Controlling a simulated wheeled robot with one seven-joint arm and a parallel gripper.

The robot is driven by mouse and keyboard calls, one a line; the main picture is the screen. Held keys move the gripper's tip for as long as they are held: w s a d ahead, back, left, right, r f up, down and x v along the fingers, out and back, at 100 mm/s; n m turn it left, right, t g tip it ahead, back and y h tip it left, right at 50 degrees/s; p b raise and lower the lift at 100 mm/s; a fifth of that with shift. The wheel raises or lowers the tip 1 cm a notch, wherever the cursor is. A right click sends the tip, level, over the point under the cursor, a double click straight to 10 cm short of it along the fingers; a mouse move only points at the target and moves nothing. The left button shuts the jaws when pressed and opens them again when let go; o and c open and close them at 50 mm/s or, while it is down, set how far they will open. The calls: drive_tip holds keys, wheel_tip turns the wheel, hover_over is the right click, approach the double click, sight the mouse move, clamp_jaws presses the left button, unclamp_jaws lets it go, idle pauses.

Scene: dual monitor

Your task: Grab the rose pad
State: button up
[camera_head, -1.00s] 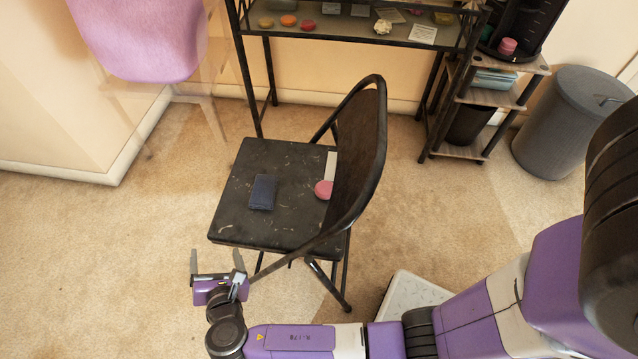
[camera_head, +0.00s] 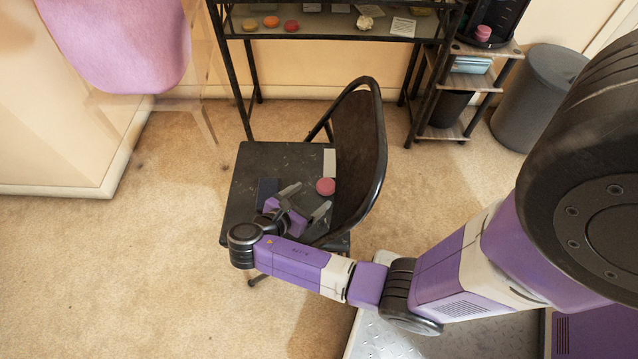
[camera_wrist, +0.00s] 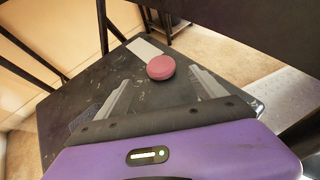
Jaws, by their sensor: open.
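The rose pad is a round pink disc (camera_head: 325,186) lying on the black chair seat (camera_head: 256,160), near the chair's backrest. In the wrist view the pad (camera_wrist: 161,67) lies just beyond the fingertips, about midway between them and slightly to the right. My gripper (camera_head: 305,199) is over the seat, to the lower left of the pad, with its fingers spread towards it. In the wrist view my gripper (camera_wrist: 160,84) is open with nothing between its fingers. I cannot tell whether a finger touches the seat.
A dark blue flat item (camera_head: 266,190) lies on the seat beside my gripper. A pale strip (camera_head: 329,162) lies behind the pad. The curved chair backrest (camera_head: 360,150) rises on the right. A desk with small items (camera_head: 335,27) stands behind.

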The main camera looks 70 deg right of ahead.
sight(325, 186)
drive_tip(key=b+x, duration=0.2)
drive_tip(key=x, duration=0.5)
drive_tip(key=shift+s+d+r, duration=0.1)
drive_tip(key=shift+d, duration=0.15)
drive_tip(key=c, duration=1.5)
